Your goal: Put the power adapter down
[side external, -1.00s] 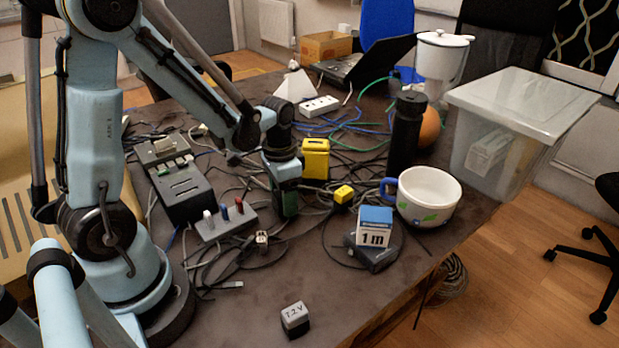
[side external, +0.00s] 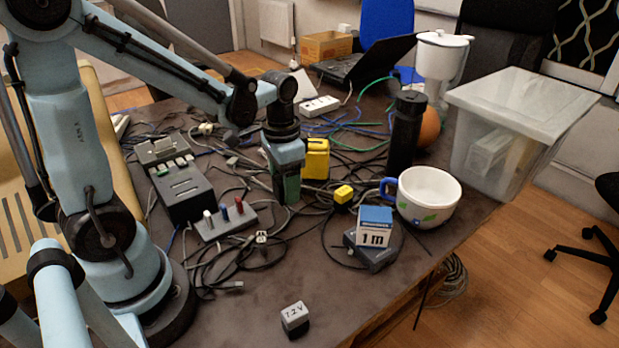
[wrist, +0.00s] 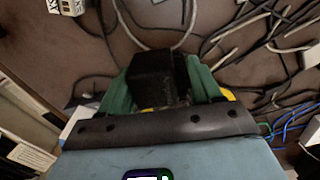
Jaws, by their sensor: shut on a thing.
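My gripper (side external: 287,188) points down over the cables in the middle of the table in the side external view. In the wrist view its green fingers (wrist: 160,82) are shut on a black block, the power adapter (wrist: 158,74), with one finger on each side. In the side external view the adapter is hard to tell apart from the fingers. The fingertips look low over the cable tangle; I cannot tell whether the adapter touches anything.
Close by are a yellow box (side external: 316,160), a yellow plug (side external: 343,194), a grey block with coloured knobs (side external: 226,220) and a box marked 1m (side external: 375,228). Clear table lies around the 7.2V block (side external: 294,318).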

